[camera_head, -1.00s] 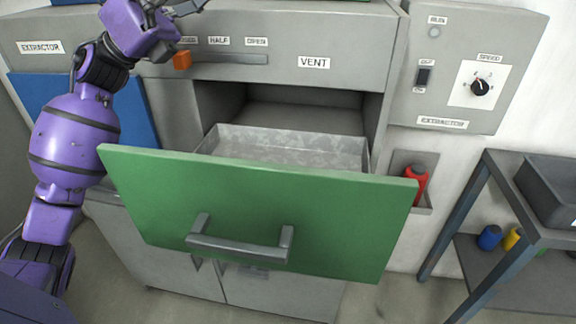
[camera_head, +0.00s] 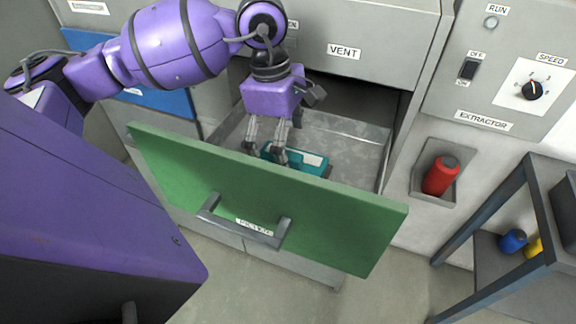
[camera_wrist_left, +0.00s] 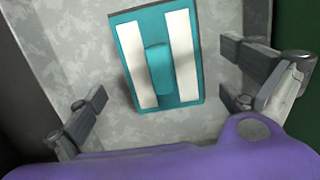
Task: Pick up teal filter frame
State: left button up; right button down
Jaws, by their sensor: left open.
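The teal filter frame (camera_head: 310,161) lies flat on the metal floor of the open drawer (camera_head: 352,140). In the left wrist view the teal filter frame (camera_wrist_left: 130,55) shows two white strips and a raised teal grip (camera_wrist_left: 160,69) between them. My left gripper (camera_head: 266,156) reaches down into the drawer above the frame, close to its left end in the head view. In the left wrist view my left gripper (camera_wrist_left: 165,112) is open, its fingers spread wide on both sides of the frame and apart from it. My right gripper is not in view.
The drawer's green front panel (camera_head: 260,195) with its grey handle (camera_head: 240,228) stands in front of the arm. A red bottle (camera_head: 440,175) sits in a wall recess at right. A dark shelf rack (camera_head: 505,250) holds blue and yellow containers.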

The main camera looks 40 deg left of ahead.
aim_at(316, 165)
pick_arm(q)
jog(key=shift+d+f, duration=0.15)
jog(key=shift+f, duration=0.85)
jog(key=shift+d+f, duration=0.15)
jog(key=shift+f, duration=0.8)
jog(key=c, duration=1.3)
jog(key=shift+r, duration=0.1)
